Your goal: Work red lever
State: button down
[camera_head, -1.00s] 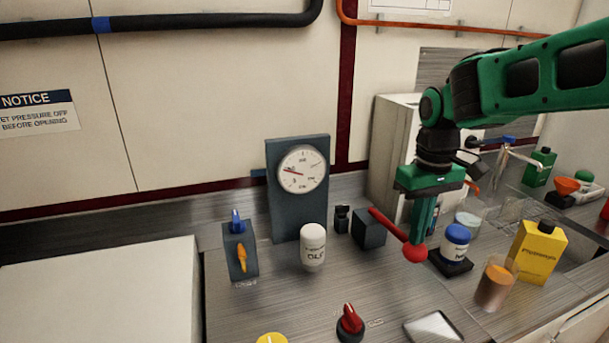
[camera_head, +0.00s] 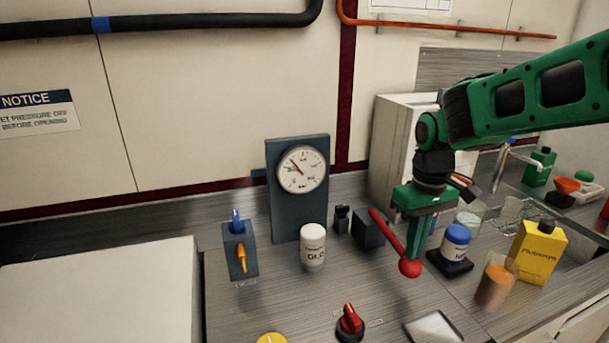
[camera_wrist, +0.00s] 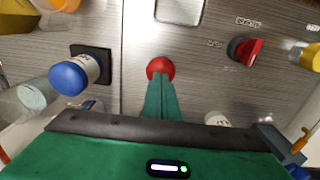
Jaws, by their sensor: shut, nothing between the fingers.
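The red lever (camera_head: 389,231) has a rod that slopes down from a dark box (camera_head: 368,229) to a round red knob (camera_head: 410,268). The knob also shows in the wrist view (camera_wrist: 160,67). My gripper (camera_head: 413,253) points down with its green fingers together and nothing held between them. Its fingertips are right at the knob, on the upper side of it in the head view. In the wrist view the shut fingers (camera_wrist: 160,86) overlap the knob's lower edge. The rod is hidden there.
A round gauge (camera_head: 302,169) stands on a dark panel behind. A blue-capped jar (camera_head: 456,237) sits on a dark pad just right of the lever. A white jar (camera_head: 313,247) stands to the left. A red knob switch (camera_head: 350,322) is in front.

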notch_tip(320, 180, up, 8)
jog(key=shift+f, duration=0.25)
dwell(0.8)
dwell(0.7)
jog(key=shift+f, duration=2.3)
jog(key=shift+r, duration=2.35)
notch_tip(320, 180, up, 5)
